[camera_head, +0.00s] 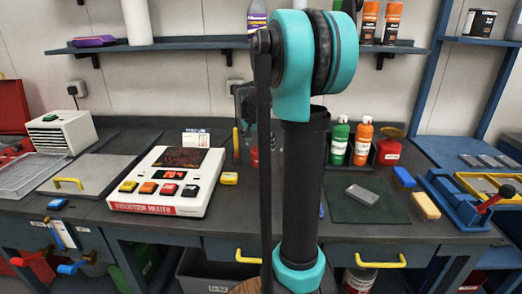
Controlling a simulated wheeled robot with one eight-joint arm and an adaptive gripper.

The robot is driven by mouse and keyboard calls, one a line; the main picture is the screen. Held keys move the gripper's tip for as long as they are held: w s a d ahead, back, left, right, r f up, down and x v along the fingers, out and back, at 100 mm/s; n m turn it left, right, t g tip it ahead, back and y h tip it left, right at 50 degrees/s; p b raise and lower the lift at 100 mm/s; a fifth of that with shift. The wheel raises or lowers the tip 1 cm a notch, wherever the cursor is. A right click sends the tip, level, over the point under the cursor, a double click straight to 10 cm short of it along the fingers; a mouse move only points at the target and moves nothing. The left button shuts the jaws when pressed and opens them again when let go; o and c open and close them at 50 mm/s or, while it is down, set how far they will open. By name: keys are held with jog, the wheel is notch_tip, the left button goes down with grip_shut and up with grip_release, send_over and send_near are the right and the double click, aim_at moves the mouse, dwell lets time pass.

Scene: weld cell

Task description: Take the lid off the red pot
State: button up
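A small squat red container (388,152) with a pale label stands at the back of the bench, right of the green and orange bottles. A flat orange-brown piece (392,132) shows at its top; I cannot tell if it is a lid. Another red object (254,158) is mostly hidden behind my arm, so I cannot tell which is the red pot. My arm stands upright across the middle of the view. A dark shape (245,104) beside it may be my gripper; its fingers cannot be made out.
A white heater unit (150,208) with coloured buttons sits left of my arm. A green bottle (340,140) and an orange bottle (363,141) stand close to the red container. A grey block (362,194) lies on a dark mat (345,213). A blue vise-like fixture (452,206) is at right.

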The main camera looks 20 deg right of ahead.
jog(key=shift+c, duration=0.3)
jog(key=c, duration=1.3)
